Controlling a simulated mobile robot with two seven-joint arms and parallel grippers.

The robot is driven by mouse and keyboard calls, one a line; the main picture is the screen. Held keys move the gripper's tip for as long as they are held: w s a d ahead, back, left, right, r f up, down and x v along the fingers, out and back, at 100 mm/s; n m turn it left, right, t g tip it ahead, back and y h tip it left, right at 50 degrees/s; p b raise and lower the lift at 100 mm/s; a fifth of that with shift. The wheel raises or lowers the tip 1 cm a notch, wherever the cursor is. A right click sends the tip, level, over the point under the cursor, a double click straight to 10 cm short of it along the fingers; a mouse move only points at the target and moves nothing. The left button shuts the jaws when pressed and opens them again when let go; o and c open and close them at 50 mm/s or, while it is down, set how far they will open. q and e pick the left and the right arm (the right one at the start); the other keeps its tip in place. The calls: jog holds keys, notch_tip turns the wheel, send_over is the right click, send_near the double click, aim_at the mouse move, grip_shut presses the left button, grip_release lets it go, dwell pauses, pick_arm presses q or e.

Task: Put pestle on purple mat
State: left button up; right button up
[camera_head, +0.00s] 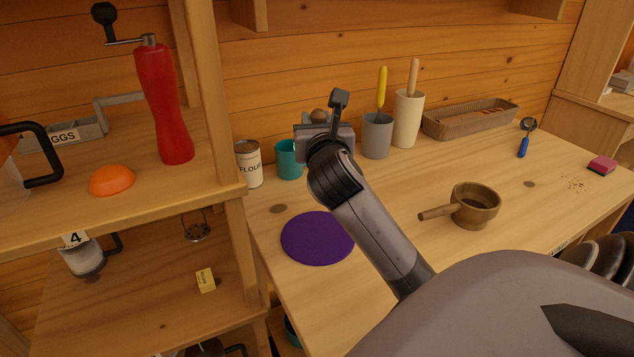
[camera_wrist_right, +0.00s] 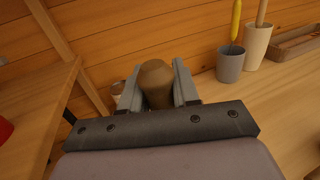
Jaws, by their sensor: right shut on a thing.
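The purple mat (camera_head: 318,239) is a round flat disc on the wooden counter, left of my right arm, and nothing lies on it. My right gripper (camera_head: 322,130) is above the counter behind the mat, in front of the teal cup. It is shut on a brown, round-topped thing, which I take to be the pestle (camera_head: 318,115). In the right wrist view the pestle (camera_wrist_right: 155,82) stands between the two fingers (camera_wrist_right: 156,88); its lower part is hidden. My left gripper is not in view.
A flour can (camera_head: 248,164), a teal cup (camera_head: 289,160), a grey cup (camera_head: 377,136) and a cream holder (camera_head: 406,120) stand along the wall. A brown handled bowl (camera_head: 475,207) sits right of my arm. A shelf post (camera_head: 250,225) borders the mat's left side.

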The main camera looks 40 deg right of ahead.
notch_tip(320, 180, down, 8)
jog(key=shift+f+b, duration=0.2)
jog(key=shift+b, duration=0.4)
jog(key=shift+f+b, duration=0.6)
jog(key=shift+f, duration=1.6)
jog(key=shift+f, duration=0.15)
jog(key=o, duration=1)
jog(key=shift+o, duration=0.2)
jog(key=shift+a+r, duration=0.1)
jog(key=shift+r, duration=0.1)
jog(key=v, duration=1.2)
jog(key=shift+b, duration=0.4)
